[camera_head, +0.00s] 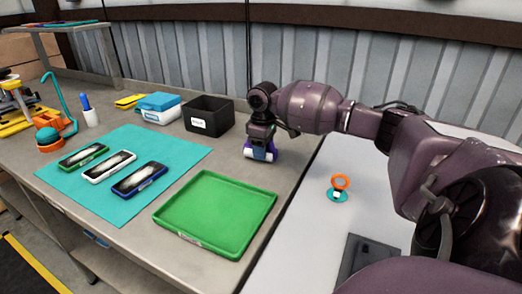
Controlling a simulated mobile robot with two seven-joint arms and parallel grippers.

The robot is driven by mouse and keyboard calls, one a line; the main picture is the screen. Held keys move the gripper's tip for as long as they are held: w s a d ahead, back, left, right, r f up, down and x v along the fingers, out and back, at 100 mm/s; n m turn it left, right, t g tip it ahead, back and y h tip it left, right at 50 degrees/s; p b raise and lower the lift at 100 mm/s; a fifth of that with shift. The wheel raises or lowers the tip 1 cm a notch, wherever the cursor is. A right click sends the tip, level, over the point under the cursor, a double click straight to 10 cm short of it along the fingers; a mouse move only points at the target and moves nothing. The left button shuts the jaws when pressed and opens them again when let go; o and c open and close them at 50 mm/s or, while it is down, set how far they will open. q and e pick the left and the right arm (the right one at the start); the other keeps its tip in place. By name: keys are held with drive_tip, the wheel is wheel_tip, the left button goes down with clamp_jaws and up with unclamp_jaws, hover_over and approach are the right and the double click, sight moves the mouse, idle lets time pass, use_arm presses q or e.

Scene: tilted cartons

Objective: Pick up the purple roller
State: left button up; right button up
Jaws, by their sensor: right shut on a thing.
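The purple roller (273,149) shows only in part, low at the right end of the grey table, under my right gripper. My right gripper (260,151) comes in from the right, points down and is shut on the roller. The fingers and wrist hide much of the roller. I cannot tell whether it still touches the table top. My left gripper is not in view.
A green tray (216,214) lies in front of the gripper. A black bin (208,115) stands to its left, beside a blue-lidded box (159,107). A teal mat (121,170) holds several phone-like items. An orange ring on a teal base (339,187) stands on a white surface at right.

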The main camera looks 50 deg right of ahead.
wheel_tip(320, 180, up, 12)
drive_tip(key=shift+r+p, duration=0.15)
drive_tip(key=shift+p, duration=1.1)
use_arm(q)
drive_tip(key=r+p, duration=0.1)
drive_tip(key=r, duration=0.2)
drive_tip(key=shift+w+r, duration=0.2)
use_arm(e)
wheel_tip(320, 180, up, 8)
drive_tip(key=o, duration=0.4)
drive_tip(key=shift+c, duration=1.2)
